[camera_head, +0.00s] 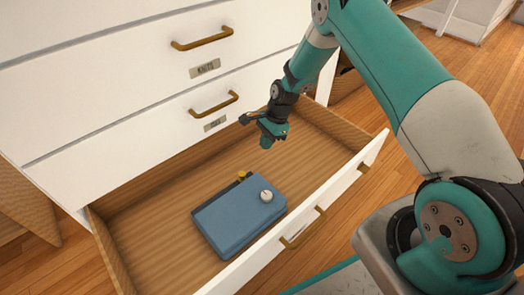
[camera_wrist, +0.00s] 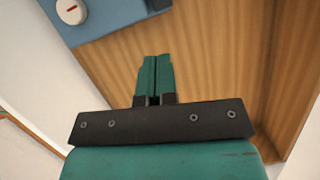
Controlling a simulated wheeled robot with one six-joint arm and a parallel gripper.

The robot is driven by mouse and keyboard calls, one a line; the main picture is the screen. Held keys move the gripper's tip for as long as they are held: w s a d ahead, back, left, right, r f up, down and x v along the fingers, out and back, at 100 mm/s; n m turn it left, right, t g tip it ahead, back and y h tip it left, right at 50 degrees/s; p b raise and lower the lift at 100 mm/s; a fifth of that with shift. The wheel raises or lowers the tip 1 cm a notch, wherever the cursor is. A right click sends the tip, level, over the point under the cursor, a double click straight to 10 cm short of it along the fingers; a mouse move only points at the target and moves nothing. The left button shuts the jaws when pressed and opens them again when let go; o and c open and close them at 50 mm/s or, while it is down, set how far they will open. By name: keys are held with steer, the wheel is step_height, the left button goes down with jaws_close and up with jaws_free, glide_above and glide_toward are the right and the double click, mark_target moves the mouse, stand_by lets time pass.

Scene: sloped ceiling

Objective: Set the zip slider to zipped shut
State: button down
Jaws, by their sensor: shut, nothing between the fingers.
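A flat blue case (camera_head: 235,225) lies in the open drawer; its corner also shows at the top left of the wrist view (camera_wrist: 105,18). A round white knob (camera_head: 266,196) sits on its top near one corner and bears a red mark in the wrist view (camera_wrist: 71,9). A small yellow piece (camera_head: 241,175) shows at the case's back edge. I cannot make out which part is the zip slider. My gripper (camera_head: 266,141) is above the drawer, behind the case and apart from it. Its teal fingers (camera_wrist: 155,76) are together and empty.
The open drawer (camera_head: 150,245) has a bare wooden floor around the case and a white front panel (camera_head: 330,205) with brass handles. Closed white drawers with handles (camera_head: 203,39) stand behind and above it. Wooden floor (camera_head: 480,75) lies to the right.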

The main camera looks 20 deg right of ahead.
steer(key=b, duration=0.4)
glide_toward(246, 178)
steer(key=d+f, duration=0.1)
steer(key=f, duration=0.2)
steer(key=d+f, duration=0.1)
steer(key=shift+w+d+f, duration=0.3)
steer(key=shift+w, duration=0.1)
steer(key=shift+s+a+f+b, duration=0.1)
steer(key=shift+s+a+b, duration=0.05)
steer(key=shift+a+b, duration=0.9)
steer(key=shift+s+a, duration=0.15)
steer(key=shift+a, duration=0.8)
